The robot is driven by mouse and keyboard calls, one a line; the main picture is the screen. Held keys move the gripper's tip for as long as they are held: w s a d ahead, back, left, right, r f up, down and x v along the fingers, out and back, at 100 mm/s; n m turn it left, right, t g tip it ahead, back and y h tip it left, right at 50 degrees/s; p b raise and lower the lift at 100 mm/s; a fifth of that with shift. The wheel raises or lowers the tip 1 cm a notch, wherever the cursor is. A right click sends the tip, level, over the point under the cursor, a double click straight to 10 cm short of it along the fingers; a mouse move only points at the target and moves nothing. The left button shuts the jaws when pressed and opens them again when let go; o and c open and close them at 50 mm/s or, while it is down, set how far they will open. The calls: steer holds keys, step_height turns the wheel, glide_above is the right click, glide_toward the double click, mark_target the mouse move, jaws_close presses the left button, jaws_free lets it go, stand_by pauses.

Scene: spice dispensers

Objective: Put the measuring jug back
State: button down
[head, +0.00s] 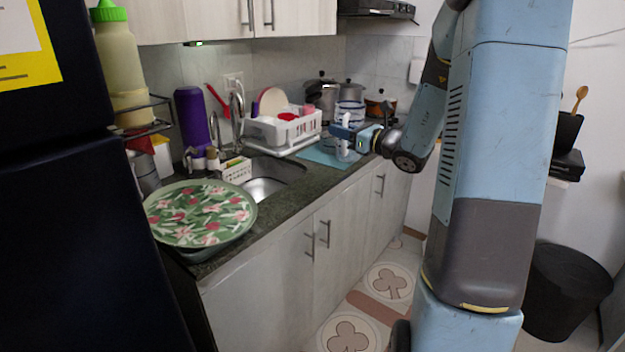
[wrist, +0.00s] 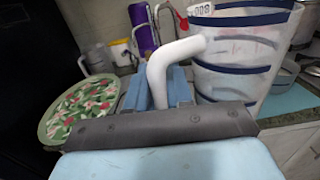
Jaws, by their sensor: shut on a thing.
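The measuring jug (head: 347,153) looks clear with a white handle, which shows in the wrist view (wrist: 172,60). My gripper (head: 345,132) is shut on this handle; in the wrist view its blue fingers (wrist: 160,88) stand on either side of it. The jug is at the light blue mat (head: 318,152) on the counter; I cannot tell whether its base touches the mat. A clear, blue-banded container (wrist: 238,55) fills the right of the wrist view. The fingers and handle hide part of the jug.
A white dish rack (head: 290,131) stands left of the mat, with pots (head: 349,91) behind. The sink (head: 268,180) and a green floral tray (head: 200,213) lie farther left. A purple bottle (head: 190,115) stands near the wall. The counter's front edge runs below the mat.

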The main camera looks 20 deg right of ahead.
steer(key=w+a+f, duration=0.8)
steer(key=w+f, duration=0.3)
steer(key=f, duration=0.1)
steer(key=shift+w+f, duration=0.25)
steer(key=shift+f, duration=0.1)
steer(key=c, duration=1)
jaws_free()
steer(key=shift+s, duration=0.1)
